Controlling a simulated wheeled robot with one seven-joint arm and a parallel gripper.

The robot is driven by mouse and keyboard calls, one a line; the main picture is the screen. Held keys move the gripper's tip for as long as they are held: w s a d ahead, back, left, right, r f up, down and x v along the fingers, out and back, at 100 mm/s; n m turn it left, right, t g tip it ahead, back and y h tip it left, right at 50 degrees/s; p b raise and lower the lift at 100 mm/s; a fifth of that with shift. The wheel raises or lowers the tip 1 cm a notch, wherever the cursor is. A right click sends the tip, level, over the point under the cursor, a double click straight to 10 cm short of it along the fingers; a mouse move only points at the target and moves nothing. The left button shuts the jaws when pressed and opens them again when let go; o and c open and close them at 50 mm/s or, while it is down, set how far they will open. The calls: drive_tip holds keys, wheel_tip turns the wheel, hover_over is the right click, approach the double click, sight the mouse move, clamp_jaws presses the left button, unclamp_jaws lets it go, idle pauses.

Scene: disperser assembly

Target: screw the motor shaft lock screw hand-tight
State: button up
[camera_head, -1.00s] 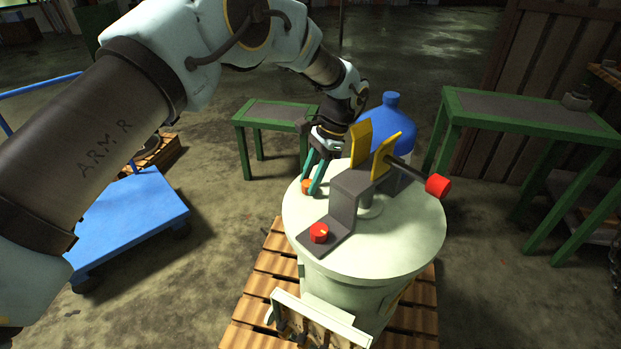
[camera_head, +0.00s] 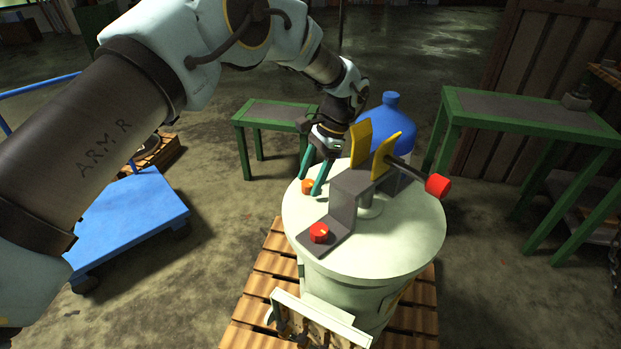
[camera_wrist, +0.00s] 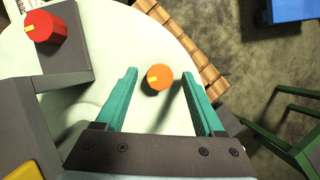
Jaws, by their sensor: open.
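My gripper (camera_head: 311,184) is open over the left side of the pale drum lid, with its teal fingers pointing down. An orange knob (camera_head: 307,187) sits on the lid between the fingers. A red knob (camera_head: 319,233), also with a yellow mark, sits on the foot of the grey bracket (camera_head: 347,204). A dark rod with a red end (camera_head: 438,187) sticks out right from the yellow plates (camera_head: 384,157). I cannot tell which one is the lock screw.
The drum lid (camera_head: 415,240) stands above a wooden pallet (camera_head: 262,290). The bracket and yellow plates rise close to the right of my gripper. A blue bottle (camera_head: 393,125) stands behind. Green-framed tables (camera_head: 530,120) and a blue cart (camera_head: 130,220) stand around.

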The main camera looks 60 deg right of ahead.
drive_tip(key=b+v, duration=0.1)
drive_tip(key=v, duration=0.9)
drive_tip(key=shift+r, duration=0.2)
